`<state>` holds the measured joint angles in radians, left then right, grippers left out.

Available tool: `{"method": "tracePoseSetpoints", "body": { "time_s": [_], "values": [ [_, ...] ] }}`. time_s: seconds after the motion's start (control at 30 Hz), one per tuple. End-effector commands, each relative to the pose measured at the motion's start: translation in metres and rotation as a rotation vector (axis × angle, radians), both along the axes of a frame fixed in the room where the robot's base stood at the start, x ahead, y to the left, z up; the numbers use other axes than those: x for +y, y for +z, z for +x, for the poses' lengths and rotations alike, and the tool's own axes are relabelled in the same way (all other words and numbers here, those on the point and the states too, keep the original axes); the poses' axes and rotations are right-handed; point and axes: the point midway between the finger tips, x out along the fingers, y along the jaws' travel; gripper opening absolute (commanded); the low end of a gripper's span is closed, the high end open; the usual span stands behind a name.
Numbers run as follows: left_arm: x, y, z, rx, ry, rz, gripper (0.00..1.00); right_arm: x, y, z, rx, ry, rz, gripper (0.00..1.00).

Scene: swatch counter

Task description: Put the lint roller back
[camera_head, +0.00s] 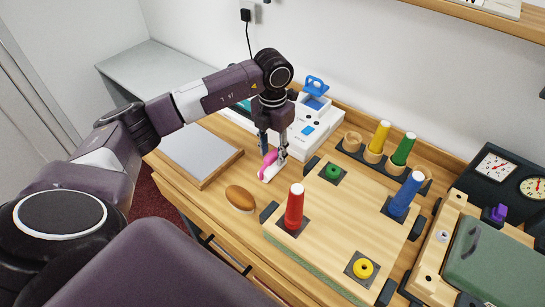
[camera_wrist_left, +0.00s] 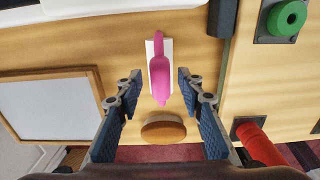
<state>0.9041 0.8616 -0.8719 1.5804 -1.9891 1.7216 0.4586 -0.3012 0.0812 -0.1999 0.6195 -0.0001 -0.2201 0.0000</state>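A pink and white thing that looks like the lint roller (camera_head: 267,164) lies on the wooden counter, left of the wooden board. In the left wrist view the lint roller (camera_wrist_left: 161,78) shows a long pink part over a white strip. My left gripper (camera_head: 273,152) points down just above and behind it. In the wrist view the fingers of my left gripper (camera_wrist_left: 160,98) are spread wide, with the pink part's near end between them in the picture. No contact shows. My right gripper is not in view.
A brown oval brush (camera_head: 240,198) lies nearby. A framed grey panel (camera_head: 197,153) is left. A white machine (camera_head: 318,130) stands behind.

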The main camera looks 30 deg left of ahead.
Motion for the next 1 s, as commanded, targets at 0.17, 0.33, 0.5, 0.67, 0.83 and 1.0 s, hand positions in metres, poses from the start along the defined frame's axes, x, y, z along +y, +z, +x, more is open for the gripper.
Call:
{"method": "tracePoseSetpoints", "body": {
  "time_s": [0.17, 0.33, 0.5, 0.67, 0.83, 1.0],
  "values": [
    [0.001, 0.040, 0.001, -0.007, 0.000, 0.000, 0.35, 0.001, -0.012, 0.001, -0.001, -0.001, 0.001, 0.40],
    [0.000, 0.072, 0.001, -0.005, -0.001, 0.000, 0.35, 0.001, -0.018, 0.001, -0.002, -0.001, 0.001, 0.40],
    [0.000, 0.092, 0.000, -0.002, 0.000, 0.000, 0.35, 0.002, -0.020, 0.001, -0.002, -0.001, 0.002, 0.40],
    [0.000, 0.097, 0.000, 0.000, 0.000, 0.000, 0.35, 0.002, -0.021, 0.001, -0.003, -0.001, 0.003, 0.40],
    [0.000, 0.097, 0.000, 0.000, 0.000, 0.000, 0.35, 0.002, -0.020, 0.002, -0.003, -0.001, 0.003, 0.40],
    [0.000, 0.097, 0.000, 0.000, 0.000, 0.000, 0.35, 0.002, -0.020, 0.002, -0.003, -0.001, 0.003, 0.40]
  ]
}}
